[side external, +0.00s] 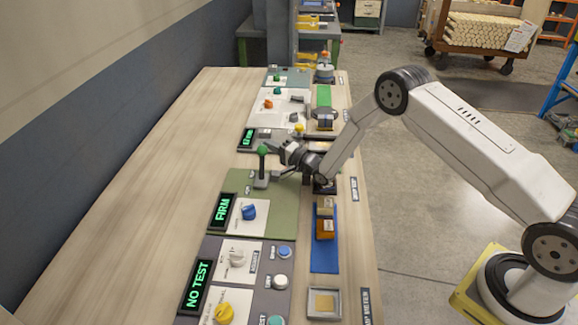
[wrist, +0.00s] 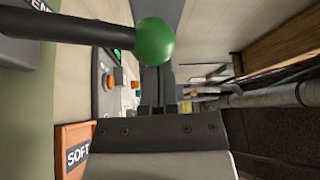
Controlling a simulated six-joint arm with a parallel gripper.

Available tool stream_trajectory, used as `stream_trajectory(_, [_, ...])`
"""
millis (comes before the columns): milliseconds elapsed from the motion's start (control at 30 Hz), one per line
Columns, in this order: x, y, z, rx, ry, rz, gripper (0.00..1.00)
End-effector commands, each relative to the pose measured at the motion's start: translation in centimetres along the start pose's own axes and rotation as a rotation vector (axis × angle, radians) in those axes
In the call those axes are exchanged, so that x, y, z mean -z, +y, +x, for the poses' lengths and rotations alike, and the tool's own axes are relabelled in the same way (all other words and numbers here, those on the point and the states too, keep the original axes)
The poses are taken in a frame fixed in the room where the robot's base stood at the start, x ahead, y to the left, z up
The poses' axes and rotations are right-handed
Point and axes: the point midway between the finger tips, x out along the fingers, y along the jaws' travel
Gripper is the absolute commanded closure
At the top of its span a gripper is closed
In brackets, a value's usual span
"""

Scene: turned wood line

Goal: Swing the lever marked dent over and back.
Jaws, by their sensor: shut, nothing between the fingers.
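A lever with a green ball knob (side external: 262,150) stands about upright on the green panel (side external: 232,185) with the FIRM display. I cannot read a "dent" mark on it. In the wrist view its green ball (wrist: 155,41) and dark shaft (wrist: 75,28) are large and close, crossing the top. My gripper (side external: 281,147) is just right of the ball in the side view. Its fingers (wrist: 158,88) are shut and empty, and the ball covers part of them in the wrist view. I cannot tell whether they touch the lever.
The FIRM display (side external: 223,211) and a blue knob (side external: 249,211) sit nearer on the same panel. A nearer panel has a NO TEST display (side external: 197,287). A blue tray (side external: 324,258) lies to the right. A block marked SOFT (wrist: 74,150) shows low in the wrist view. The left benchtop is clear.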

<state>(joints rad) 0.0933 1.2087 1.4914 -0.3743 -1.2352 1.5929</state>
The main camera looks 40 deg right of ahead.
Motion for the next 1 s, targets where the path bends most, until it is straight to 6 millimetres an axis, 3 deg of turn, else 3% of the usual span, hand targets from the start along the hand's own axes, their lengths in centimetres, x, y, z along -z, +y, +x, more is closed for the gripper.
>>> stream_trajectory(1000, [-1.3,-1.0,-0.7,0.083,-0.002,-0.14,1.0])
